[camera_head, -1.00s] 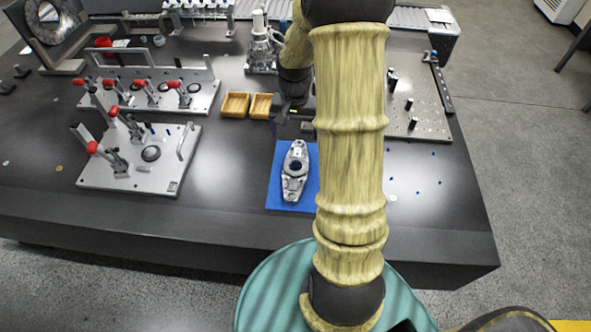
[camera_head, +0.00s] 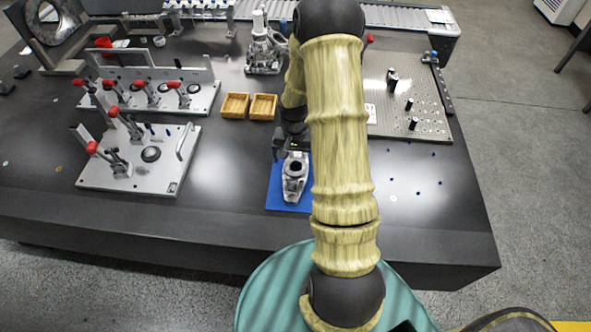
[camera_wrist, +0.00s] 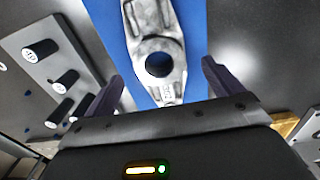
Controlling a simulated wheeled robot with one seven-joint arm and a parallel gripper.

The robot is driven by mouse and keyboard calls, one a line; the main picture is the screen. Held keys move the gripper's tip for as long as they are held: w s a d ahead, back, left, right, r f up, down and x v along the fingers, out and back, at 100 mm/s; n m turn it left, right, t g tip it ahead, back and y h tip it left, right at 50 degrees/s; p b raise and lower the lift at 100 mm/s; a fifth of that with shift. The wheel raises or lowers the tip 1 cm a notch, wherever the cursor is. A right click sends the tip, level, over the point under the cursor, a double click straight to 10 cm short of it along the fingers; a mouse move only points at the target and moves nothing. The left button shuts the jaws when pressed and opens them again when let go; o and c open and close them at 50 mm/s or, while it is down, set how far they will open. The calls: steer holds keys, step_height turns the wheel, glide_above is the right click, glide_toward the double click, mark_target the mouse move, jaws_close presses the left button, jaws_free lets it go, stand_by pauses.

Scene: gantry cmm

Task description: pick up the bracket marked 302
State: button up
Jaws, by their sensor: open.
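A silver-grey metal bracket (camera_head: 294,180) with a dark round hole lies on a blue mat (camera_head: 275,197) near the front of the dark table. It also shows in the wrist view (camera_wrist: 162,40), between the two fingers. My gripper (camera_head: 284,150) is at the far end of the bracket, above the mat. In the wrist view my gripper (camera_wrist: 160,80) is open, with one dark finger on each side of the bracket and space between. The marking on the bracket is too small to read. My arm hides the right part of the mat.
A fixture plate with red-handled clamps (camera_head: 130,176) is on the left. A pegged plate (camera_head: 425,105) is on the right. A metal casting (camera_head: 264,55) stands at the back. The table left of the mat is clear.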

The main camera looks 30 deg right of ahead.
mark_target(295, 166)
steer(key=shift+f, duration=0.1)
step_height(295, 166, down, 5)
steer(key=shift+w+d, duration=0.1)
steer(key=shift+d, duration=0.05)
steer(key=shift+c, duration=0.4)
steer(key=c, duration=1.4)
steer(key=shift+o, duration=0.2)
step_height(295, 166, up, 10)
